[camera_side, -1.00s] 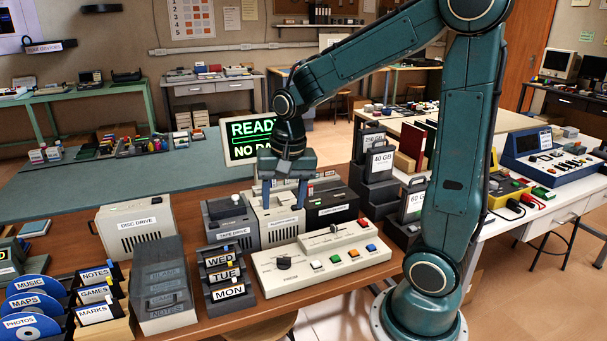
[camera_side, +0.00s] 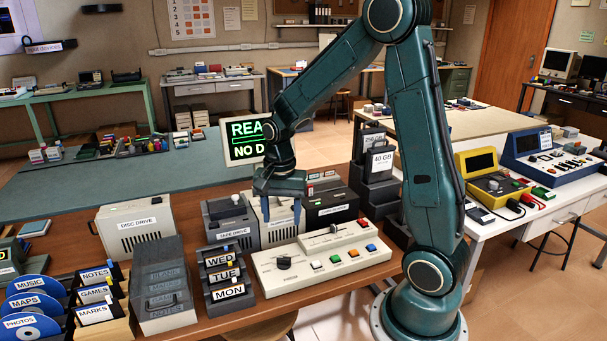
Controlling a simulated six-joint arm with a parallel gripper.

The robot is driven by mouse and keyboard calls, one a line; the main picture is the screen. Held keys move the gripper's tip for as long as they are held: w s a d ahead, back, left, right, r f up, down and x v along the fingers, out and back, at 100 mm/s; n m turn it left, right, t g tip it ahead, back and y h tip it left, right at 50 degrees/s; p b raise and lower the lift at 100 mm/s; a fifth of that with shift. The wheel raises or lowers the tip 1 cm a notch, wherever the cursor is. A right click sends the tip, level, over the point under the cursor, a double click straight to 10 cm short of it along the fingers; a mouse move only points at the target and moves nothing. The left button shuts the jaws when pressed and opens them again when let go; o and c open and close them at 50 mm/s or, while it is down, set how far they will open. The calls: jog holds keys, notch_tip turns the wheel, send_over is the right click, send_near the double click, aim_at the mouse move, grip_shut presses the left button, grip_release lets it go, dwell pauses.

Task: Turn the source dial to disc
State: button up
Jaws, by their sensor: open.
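A beige control panel (camera_side: 262,274) lies on the wooden bench. A black round dial (camera_side: 283,262) sits on its left part, with small print around it too small to read. A second small dark control (camera_side: 334,229) stands on the raised rear part of the panel. My gripper (camera_side: 281,217) points down with its fingers apart and nothing between them. It hangs above and behind the black dial, in front of a beige drive unit (camera_side: 285,231), and does not touch the dial. The disc drive (camera_side: 139,229) is a beige box to the left.
A grey tape drive (camera_side: 230,231) and a black unit (camera_side: 333,207) flank the middle drive. A rack marked WED, TUE and MON (camera_side: 228,274) stands left of the panel. Coloured buttons (camera_side: 336,256) line the panel right of the dial. A screen (camera_side: 240,140) stands behind.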

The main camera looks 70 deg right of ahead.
aim_at(284, 258)
notch_tip(284, 258, down, 12)
jog(key=shift+f, duration=0.2)
dwell(0.5)
jog(key=c, duration=1)
jog(key=shift+n, duration=0.5)
jog(key=n, duration=0.3)
jog(key=shift+n, duration=2)
